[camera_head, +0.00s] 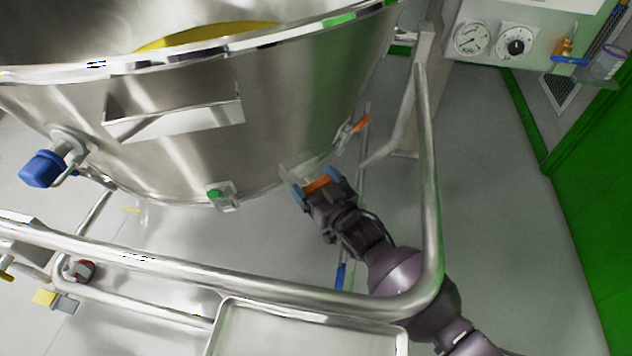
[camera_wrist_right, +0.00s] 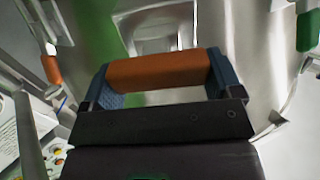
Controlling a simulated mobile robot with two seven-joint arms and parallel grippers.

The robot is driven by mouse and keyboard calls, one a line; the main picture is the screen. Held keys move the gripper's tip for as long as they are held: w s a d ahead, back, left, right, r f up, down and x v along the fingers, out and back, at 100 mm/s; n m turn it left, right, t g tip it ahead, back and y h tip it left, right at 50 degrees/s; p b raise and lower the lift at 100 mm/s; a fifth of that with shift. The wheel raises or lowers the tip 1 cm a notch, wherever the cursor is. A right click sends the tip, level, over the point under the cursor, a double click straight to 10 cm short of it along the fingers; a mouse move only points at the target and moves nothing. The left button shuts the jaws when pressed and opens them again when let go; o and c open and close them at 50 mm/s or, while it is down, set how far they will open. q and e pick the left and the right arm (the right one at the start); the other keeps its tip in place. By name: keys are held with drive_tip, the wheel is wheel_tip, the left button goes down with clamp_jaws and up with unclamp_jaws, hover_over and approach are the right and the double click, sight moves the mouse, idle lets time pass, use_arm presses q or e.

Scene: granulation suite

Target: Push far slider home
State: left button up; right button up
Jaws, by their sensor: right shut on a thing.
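The big steel vessel (camera_head: 270,120) carries several small slider fittings low on its wall. My right gripper (camera_head: 318,184) has its blue fingertips on either side of an orange slider grip (camera_wrist_right: 160,71) and is shut on it. A pale metal bracket (camera_wrist_right: 165,38) stands just beyond this grip, against the vessel wall. Another orange-tipped slider (camera_head: 361,123) sits farther along the wall; its orange end also shows at the left of the right wrist view (camera_wrist_right: 52,68). A green-marked slider (camera_head: 215,194) is on the nearer left side. My left gripper is not in view.
A bent steel rail (camera_head: 424,150) stands close to my right arm and runs across the front. A steel tray (camera_head: 310,330) lies at the bottom. A blue valve knob (camera_head: 42,168) sticks out at left. A gauge panel (camera_head: 500,35) is at upper right. Floor at right is clear.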

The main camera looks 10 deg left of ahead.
drive_tip(key=shift+w+a+r, duration=0.1)
drive_tip(key=shift+w+r, duration=0.05)
drive_tip(key=shift+r, duration=0.2)
drive_tip(key=o, duration=0.9)
drive_tip(key=shift+o, duration=0.9)
drive_tip(key=shift+a+f, duration=0.1)
drive_tip(key=shift+s+d, duration=0.25)
use_arm(q)
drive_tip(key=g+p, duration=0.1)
drive_tip(key=p, duration=0.2)
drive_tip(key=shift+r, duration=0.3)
use_arm(e)
drive_tip(key=v, duration=1)
